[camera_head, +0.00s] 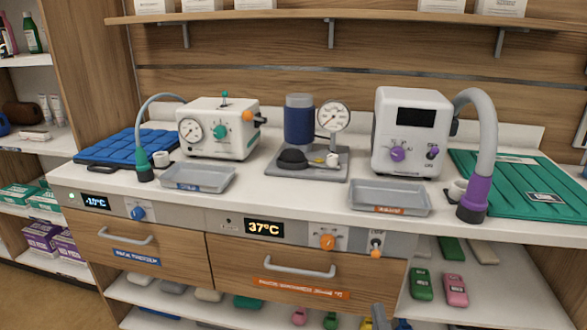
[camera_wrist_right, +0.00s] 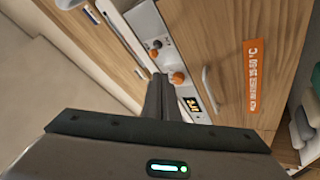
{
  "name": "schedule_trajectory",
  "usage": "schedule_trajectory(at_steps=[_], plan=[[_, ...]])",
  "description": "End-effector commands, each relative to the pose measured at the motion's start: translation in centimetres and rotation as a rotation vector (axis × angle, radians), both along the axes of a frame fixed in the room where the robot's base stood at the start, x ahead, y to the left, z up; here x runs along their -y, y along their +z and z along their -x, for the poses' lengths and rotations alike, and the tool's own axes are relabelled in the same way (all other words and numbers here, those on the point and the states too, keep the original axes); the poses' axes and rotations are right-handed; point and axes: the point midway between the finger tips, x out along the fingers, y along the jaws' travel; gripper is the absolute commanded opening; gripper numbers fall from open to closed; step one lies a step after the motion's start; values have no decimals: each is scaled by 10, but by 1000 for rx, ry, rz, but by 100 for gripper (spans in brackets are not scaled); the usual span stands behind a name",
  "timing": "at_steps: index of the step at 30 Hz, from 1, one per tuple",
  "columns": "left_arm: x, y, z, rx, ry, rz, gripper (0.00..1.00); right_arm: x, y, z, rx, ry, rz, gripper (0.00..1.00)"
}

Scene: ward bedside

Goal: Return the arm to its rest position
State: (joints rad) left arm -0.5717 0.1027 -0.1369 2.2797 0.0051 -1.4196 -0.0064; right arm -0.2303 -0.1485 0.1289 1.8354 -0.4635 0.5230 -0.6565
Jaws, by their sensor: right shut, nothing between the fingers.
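My right gripper (camera_head: 379,316) shows only as a small grey tip at the bottom edge of the head view, in front of the lower shelf and below the right drawer. In the right wrist view its dark fingers (camera_wrist_right: 159,98) are together with nothing between them. They point toward the counter front with its orange knob and display, and appear apart from it. Most of my right arm is hidden below the head view. My left gripper is not in view.
The warmer drawer (camera_head: 300,268) marked 37°C and the freezer drawer (camera_head: 135,245) are shut, their handles sticking out. The counter holds two grey trays (camera_head: 388,210), two machines with hoses, a gauge stand, a blue pad (camera_head: 125,147) and a green pad (camera_head: 520,180). Packs lie on shelves below.

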Motion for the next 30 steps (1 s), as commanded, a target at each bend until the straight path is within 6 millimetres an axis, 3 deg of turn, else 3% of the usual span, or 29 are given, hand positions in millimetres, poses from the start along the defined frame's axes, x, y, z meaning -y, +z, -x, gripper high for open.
schedule_trajectory(at_steps=[5,10,13,17,21,24,30], plan=[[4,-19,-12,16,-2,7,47,-4,-45,-7,-169,46,-121,0],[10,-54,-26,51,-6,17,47,-14,-130,0,-454,89,-320,0],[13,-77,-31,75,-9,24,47,-21,-190,20,-649,93,-448,0],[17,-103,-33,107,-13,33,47,-30,-262,61,-891,69,-598,0],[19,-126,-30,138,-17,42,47,-35,-328,121,-1133,6,-735,0],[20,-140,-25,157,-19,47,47,-36,-365,168,-1285,-56,-817,0],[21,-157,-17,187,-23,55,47,-34,-408,241,-1485,-166,-917,0]])
